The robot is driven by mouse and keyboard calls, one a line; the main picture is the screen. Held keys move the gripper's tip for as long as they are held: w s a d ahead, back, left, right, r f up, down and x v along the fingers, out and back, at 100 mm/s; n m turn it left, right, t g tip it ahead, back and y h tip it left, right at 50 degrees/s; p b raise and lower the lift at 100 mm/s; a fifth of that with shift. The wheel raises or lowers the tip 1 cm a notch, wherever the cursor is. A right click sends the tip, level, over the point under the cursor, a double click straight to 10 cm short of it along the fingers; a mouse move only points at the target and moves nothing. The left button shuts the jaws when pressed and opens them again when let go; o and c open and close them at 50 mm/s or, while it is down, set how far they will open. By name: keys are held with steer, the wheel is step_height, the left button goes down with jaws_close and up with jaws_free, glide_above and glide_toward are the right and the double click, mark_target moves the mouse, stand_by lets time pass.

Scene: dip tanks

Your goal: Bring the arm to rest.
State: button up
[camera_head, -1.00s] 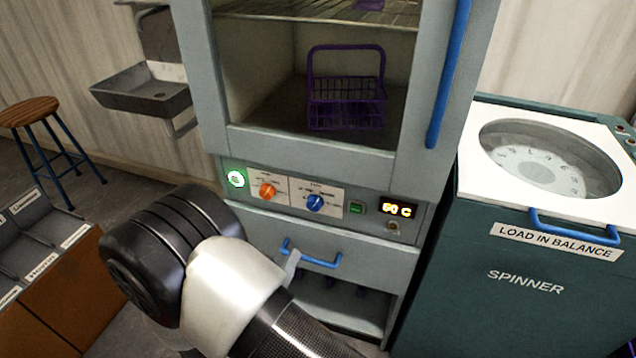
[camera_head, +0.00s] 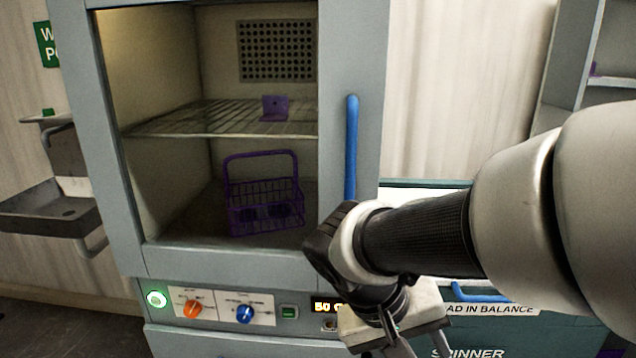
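My arm (camera_head: 415,240) reaches in from the right edge, in front of the cabinet's lower right corner. My gripper (camera_head: 420,346) hangs at its end, pointing down at the bottom edge of the picture. Its fingertips are cut off, so I cannot tell if it is open or shut. No held object shows. The grey drying cabinet (camera_head: 110,160) stands beside it with its blue upright handle (camera_head: 351,150) behind my arm. A purple wire basket (camera_head: 262,190) stands on the cabinet floor behind the front pane or opening.
A small purple piece (camera_head: 274,108) lies on the wire shelf (camera_head: 215,118). The control panel (camera_head: 222,305) has orange and blue knobs; my wrist partly covers its display. The spinner (camera_head: 540,335) is close below my arm. A wall sink (camera_head: 48,210) is at the left, shelving (camera_head: 610,100) at the right.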

step_height(320, 180, up, 32)
steer(key=s+t+y+p, duration=0.2)
steer(key=t+y+p, duration=0.2)
steer(key=p, duration=2)
steer(key=shift+s+a+f+t+y, duration=0.25)
steer(key=shift+a+t+y, duration=0.1)
steer(key=shift+y, duration=0.35)
